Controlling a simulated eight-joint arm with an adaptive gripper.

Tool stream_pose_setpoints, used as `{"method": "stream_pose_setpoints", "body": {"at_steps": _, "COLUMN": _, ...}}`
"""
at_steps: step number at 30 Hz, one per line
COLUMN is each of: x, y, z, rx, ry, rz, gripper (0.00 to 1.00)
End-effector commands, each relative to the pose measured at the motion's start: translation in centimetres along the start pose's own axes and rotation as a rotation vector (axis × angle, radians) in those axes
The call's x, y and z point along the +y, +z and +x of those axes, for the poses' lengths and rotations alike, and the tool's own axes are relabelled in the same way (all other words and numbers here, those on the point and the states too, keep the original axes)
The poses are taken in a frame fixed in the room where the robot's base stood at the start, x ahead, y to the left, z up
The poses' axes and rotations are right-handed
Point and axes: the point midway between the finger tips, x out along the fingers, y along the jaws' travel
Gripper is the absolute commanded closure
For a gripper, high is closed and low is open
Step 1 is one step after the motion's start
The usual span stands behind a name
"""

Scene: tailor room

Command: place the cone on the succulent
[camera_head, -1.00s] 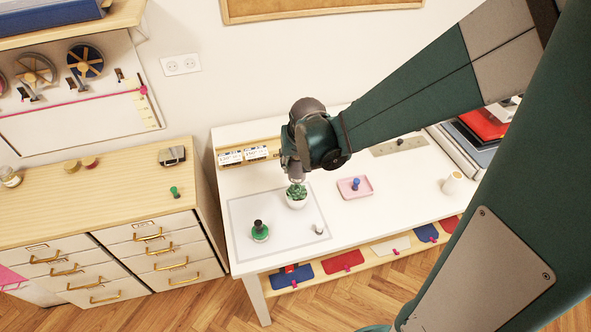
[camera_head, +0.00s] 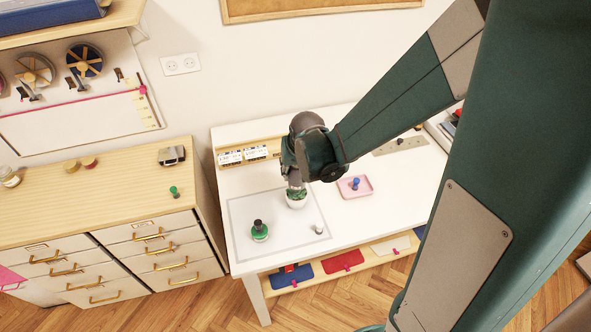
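I cannot identify the cone with certainty. A cream, cone-like piece at the table's right showed earlier; that spot is now behind my arm.
On the mat (camera_head: 240,207) stand a green item with a black top (camera_head: 260,233) and a small grey-white piece (camera_head: 319,230). A pink tray (camera_head: 346,193) with a blue piece (camera_head: 355,183) lies right of the succulent. White boxes (camera_head: 256,152) stand behind. The drawer cabinet (camera_head: 130,185) is at left.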

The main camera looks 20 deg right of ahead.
Motion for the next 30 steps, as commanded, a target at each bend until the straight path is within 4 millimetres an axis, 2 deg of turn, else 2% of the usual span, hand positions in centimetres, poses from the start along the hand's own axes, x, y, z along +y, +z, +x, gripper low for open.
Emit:
{"method": "stream_pose_setpoints", "body": {"at_steps": 4, "x": 0.0, "y": 0.1, "z": 0.4, "rx": 0.0, "ry": 0.0, "rz": 0.0, "gripper": 0.81}}
{"method": "stream_pose_setpoints", "body": {"at_steps": 5, "x": 0.0, "y": 0.1, "z": 0.3, "rx": 0.0, "ry": 0.0, "rz": 0.0, "gripper": 0.65}}
{"method": "stream_pose_setpoints", "body": {"at_steps": 8, "x": 0.0, "y": 0.1, "z": 0.3, "rx": 0.0, "ry": 0.0, "rz": 0.0, "gripper": 0.52}}
{"method": "stream_pose_setpoints", "body": {"at_steps": 20, "x": 0.0, "y": 0.1, "z": 0.2, "rx": 0.0, "ry": 0.0, "rz": 0.0, "gripper": 0.52}}
{"method": "stream_pose_setpoints", "body": {"at_steps": 30, "x": 0.0, "y": -0.1, "z": -1.0, "rx": 0.0, "ry": 0.0, "rz": 0.0, "gripper": 0.52}}
